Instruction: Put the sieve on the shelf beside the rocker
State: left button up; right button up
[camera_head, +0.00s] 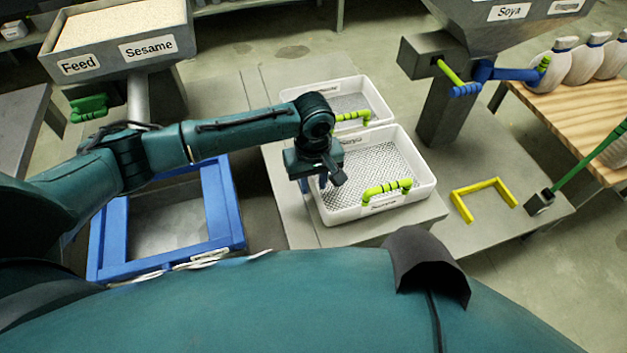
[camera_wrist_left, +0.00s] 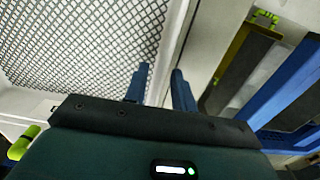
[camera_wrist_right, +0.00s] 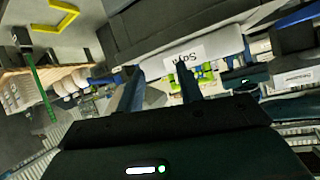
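A white sieve (camera_head: 420,163) with a mesh floor and a yellow-green handle (camera_head: 388,189) sits on a grey surface (camera_head: 300,222). Its mesh (camera_wrist_left: 85,45) fills the upper left of the left wrist view. My left gripper (camera_head: 322,180) is over its left rim; the two fingers (camera_wrist_left: 160,88) are apart, with the white rim seen between them. Contact with the rim is unclear. A blue frame (camera_head: 226,200), possibly the rocker, is left of that surface. My right gripper (camera_wrist_right: 158,85) has its fingers apart with nothing between them; it does not show in the head view.
A second white tray (camera_head: 378,100) with a yellow-green handle stands just behind the sieve. A yellow bracket (camera_head: 463,205) lies on the bare grey surface to the right. A Soya hopper (camera_head: 475,22) and Sesame hopper (camera_head: 120,70) stand behind. A wooden table (camera_head: 565,115) holds bottles.

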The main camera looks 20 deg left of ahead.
pick_arm(q)
notch_tip(320, 180, up, 11)
jog(key=shift+f+p, duration=0.1)
jog(key=shift+p, duration=0.7)
jog(key=shift+r, duration=0.6)
pick_arm(e)
jog(key=shift+s+d+r, duration=0.1)
jog(key=shift+s+r, duration=0.05)
jog(key=shift+r, duration=0.15)
jog(key=shift+r, duration=0.15)
